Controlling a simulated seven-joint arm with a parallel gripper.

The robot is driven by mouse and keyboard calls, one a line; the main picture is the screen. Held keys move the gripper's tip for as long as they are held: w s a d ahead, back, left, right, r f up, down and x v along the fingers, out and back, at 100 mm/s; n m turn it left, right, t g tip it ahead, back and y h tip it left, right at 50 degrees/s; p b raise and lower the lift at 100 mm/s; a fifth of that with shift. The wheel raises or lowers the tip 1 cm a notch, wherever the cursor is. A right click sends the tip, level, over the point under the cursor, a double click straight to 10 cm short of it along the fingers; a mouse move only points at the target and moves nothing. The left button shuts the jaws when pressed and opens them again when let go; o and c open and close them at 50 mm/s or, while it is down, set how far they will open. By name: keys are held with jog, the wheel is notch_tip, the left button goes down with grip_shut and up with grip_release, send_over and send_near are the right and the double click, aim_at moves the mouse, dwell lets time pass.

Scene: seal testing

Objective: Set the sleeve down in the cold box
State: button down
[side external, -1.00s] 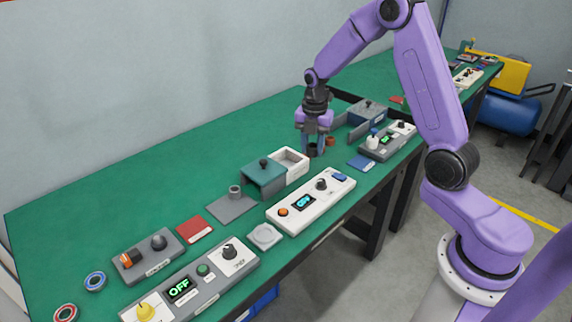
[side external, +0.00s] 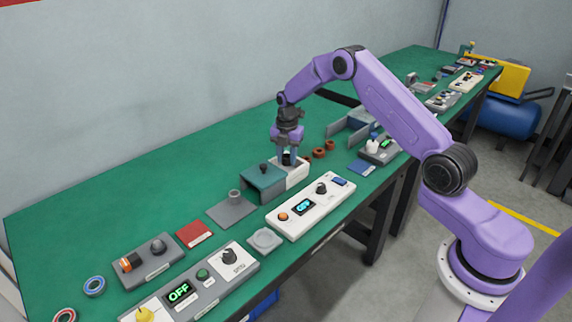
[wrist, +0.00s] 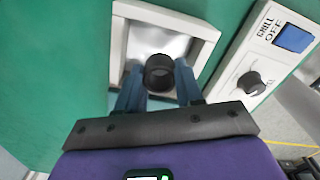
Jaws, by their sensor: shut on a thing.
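The sleeve (wrist: 159,72) is a short black ring with an open bore. My gripper (wrist: 160,84) is shut on it, with one blue finger on each side. In the side view my gripper (side external: 287,160) points down at the cold box, and the dark sleeve is small and partly hidden between the fingers. The cold box (side external: 299,175) is white and open-topped; its white rim (wrist: 170,14) frames a pale grey floor in the wrist view. The sleeve is over the opening, towards the near part. I cannot tell its exact height above the floor.
A teal cover with a black knob (side external: 263,178) adjoins the box on the left. A white control panel (side external: 311,207) stands in front, its CHILL switch (wrist: 293,38) marked OFF. Brown rings (side external: 319,153) lie behind to the right. Green bench (side external: 190,170) is clear behind the box.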

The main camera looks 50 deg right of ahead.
aim_at(286, 164)
jog(key=shift+w+f, duration=0.2)
jog(key=shift+f, duration=1.55)
jog(key=shift+f, duration=0.15)
jog(key=c, duration=1)
grip_release()
